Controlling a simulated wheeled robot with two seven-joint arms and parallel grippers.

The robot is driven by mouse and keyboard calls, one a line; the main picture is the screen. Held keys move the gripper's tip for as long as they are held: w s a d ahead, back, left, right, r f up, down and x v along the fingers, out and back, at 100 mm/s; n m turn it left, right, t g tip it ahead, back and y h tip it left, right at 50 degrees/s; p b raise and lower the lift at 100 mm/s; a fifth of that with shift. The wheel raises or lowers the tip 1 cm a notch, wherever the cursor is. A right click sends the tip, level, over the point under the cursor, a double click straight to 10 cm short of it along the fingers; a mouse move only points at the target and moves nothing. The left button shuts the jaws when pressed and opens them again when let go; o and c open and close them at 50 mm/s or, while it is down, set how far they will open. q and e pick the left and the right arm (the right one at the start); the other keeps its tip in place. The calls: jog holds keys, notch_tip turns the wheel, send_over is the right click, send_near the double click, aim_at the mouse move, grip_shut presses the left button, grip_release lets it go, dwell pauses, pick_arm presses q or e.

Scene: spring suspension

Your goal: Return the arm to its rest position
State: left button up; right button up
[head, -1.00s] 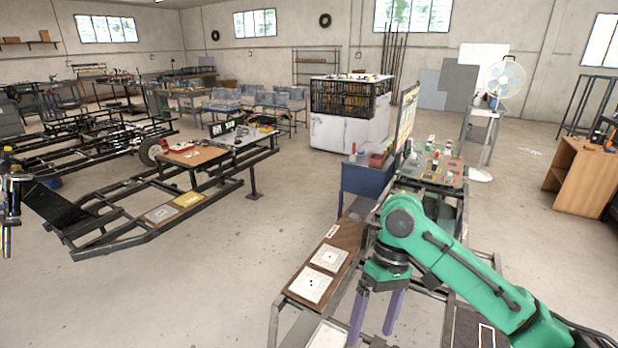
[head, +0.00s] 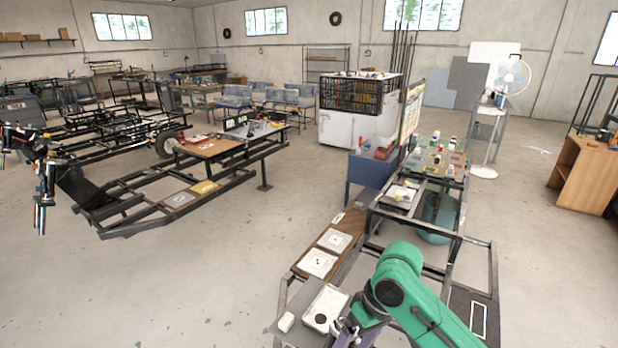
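My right arm, green, comes in from the bottom right. Its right gripper (head: 352,335) is at the bottom edge of the head view, beside a white part with a dark round spot (head: 325,308) on the near bench. Its purple fingers are mostly cut off by the picture edge and partly hidden by the arm, so their opening and contact cannot be told. My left arm and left gripper are not in view.
A wooden strip with white square plates (head: 318,262) lies along the bench's left side. A black metal frame (head: 140,218) with a bench top stands at the left. The floor between (head: 230,270) is clear.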

jog(key=s+d+f+m+t, duration=0.2)
jog(key=s+f+t, duration=0.15)
jog(key=f, duration=0.25)
jog(key=s+d+f+m+t+h, duration=0.25)
jog(key=s+d, duration=0.45)
jog(key=d, duration=0.5)
jog(key=s+d+f+g+h+b, duration=0.1)
jog(key=s+f+g+b, duration=0.15)
jog(key=f, duration=2.35)
pick_arm(q)
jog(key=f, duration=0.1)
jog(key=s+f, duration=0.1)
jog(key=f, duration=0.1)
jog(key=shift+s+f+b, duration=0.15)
jog(key=shift+b, duration=0.2)
pick_arm(e)
jog(key=s+d+f, duration=0.3)
jog(key=s+f, duration=1.2)
jog(key=s, duration=0.2)
jog(key=shift+f+n+g, duration=0.15)
jog(key=shift+n+g, duration=0.2)
jog(key=shift+g, duration=0.1)
